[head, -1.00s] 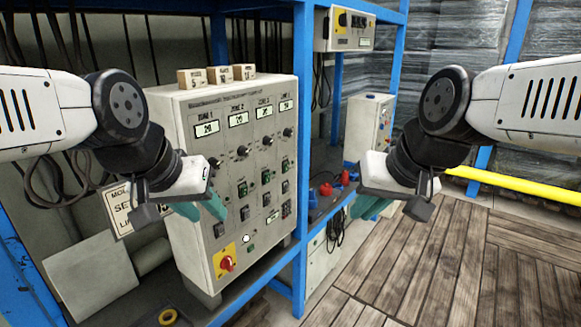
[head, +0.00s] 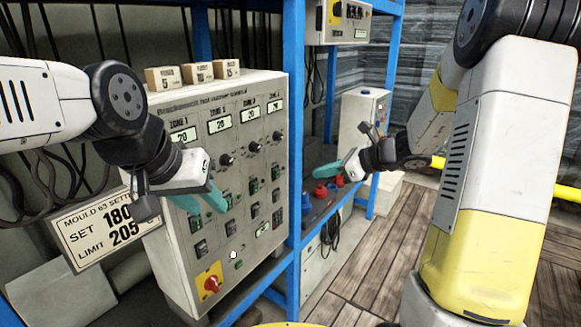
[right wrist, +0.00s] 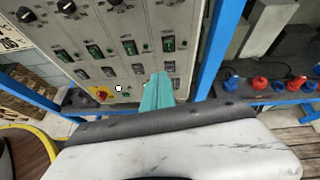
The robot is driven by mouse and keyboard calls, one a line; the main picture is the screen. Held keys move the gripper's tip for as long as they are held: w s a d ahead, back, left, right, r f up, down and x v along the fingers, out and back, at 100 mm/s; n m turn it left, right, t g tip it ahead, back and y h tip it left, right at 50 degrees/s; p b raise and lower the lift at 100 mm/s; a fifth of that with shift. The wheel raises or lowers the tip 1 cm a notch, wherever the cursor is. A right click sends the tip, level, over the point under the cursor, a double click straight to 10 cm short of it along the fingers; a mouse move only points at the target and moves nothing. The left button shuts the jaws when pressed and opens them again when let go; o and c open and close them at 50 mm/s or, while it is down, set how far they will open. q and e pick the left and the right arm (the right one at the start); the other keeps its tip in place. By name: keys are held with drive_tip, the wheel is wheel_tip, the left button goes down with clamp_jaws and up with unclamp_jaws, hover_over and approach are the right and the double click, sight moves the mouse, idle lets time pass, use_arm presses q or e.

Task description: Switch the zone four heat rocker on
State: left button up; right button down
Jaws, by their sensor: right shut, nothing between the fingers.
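The grey zone control cabinet (head: 160,245) stands on the left, with columns of displays, knobs and rockers. The fourth column is rightmost; its upper rocker (head: 276,172) looks green, with a darker rocker (head: 276,195) below. The upper rocker also shows in the right wrist view (right wrist: 168,43). I cannot read which one is marked heat, nor their tilt. My right gripper (head: 320,178) is shut and empty, right of the cabinet in the head view. In the right wrist view its teal fingers (right wrist: 158,88) overlap the lower right panel. My left gripper (head: 203,201) is open and empty before the panel's left columns.
A red rotary switch (head: 212,284) on a yellow plate is low on the panel. A blue rack post (head: 294,130) stands right of the cabinet. Red and blue connectors (head: 321,191) lie on the shelf beyond. A setting sign (head: 100,228) hangs at left.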

use_arm(q)
drive_tip(key=shift+w, duration=0.3)
use_arm(e)
drive_tip(key=w+m, duration=0.1)
drive_tip(key=w+d+f, duration=0.1)
drive_tip(key=shift+w+d+f+m+t, duration=0.1)
drive_tip(key=shift+w+f+m+t, duration=0.05)
drive_tip(key=shift+w+m+t, duration=0.2)
approach(279, 172)
drive_tip(key=x, duration=0.3)
drive_tip(key=f+x, duration=0.1)
drive_tip(key=x, duration=0.1)
drive_tip(key=shift+d, duration=0.25)
drive_tip(key=shift+w+a+r, duration=0.25)
drive_tip(key=shift+w+a, duration=0.1)
drive_tip(key=shift+a, duration=0.05)
